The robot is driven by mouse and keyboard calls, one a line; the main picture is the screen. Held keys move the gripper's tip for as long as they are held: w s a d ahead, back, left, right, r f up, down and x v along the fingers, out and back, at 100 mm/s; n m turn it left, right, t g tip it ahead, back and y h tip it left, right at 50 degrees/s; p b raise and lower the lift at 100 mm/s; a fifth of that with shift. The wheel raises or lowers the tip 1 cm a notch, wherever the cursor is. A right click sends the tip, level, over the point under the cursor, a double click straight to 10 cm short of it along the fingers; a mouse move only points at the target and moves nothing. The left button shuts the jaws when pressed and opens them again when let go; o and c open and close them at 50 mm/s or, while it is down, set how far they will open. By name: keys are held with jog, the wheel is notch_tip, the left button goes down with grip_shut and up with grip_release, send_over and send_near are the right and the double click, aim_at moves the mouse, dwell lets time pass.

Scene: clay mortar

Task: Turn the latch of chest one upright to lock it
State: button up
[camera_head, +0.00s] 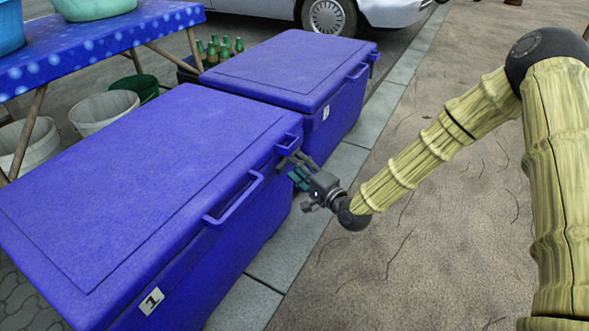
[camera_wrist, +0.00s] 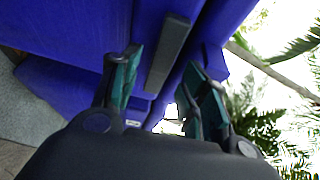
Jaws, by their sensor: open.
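Chest one (camera_head: 120,170) is the nearer blue chest, with its lid shut and a white "1" label on its front. A blue handle (camera_head: 235,203) stands out from that front. My gripper (camera_head: 297,170) is at the chest's front, near its far corner, beside a small blue bracket (camera_head: 289,143) at the lid edge. In the wrist view, my open gripper (camera_wrist: 163,70) has one teal-padded finger on each side of a dark grey bar, the latch (camera_wrist: 167,52). I cannot tell whether either finger touches it. In the head view my gripper largely hides the latch.
A second blue chest (camera_head: 290,70) with its own label stands just beyond chest one. A blue-covered table (camera_head: 100,45), buckets (camera_head: 104,110) and green bottles (camera_head: 220,48) stand behind them. A car (camera_head: 370,12) is parked farther back. The pavement (camera_head: 440,220) on the right is clear.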

jog(key=shift+b+x, duration=0.3)
jog(key=shift+x, duration=0.8)
jog(key=shift+c, duration=0.2)
grip_shut()
jog(key=shift+w+d+f+n+g+y+p, duration=0.15)
jog(key=shift+n+g+y+p, duration=0.75)
jog(key=shift+n, duration=2.85)
jog(key=shift+w+a+f+n+g+y+p, duration=0.15)
jog(key=shift+n+y+p, duration=0.85)
jog(key=shift+n+y, duration=1.9)
jog(key=shift+s+d+f+n+g+y+p, duration=0.15)
jog(key=shift+n+g+y+p, duration=0.6)
jog(key=shift+n, duration=3.9)
jog(key=shift+w+h, duration=0.1)
jog(key=shift+h, duration=0.15)
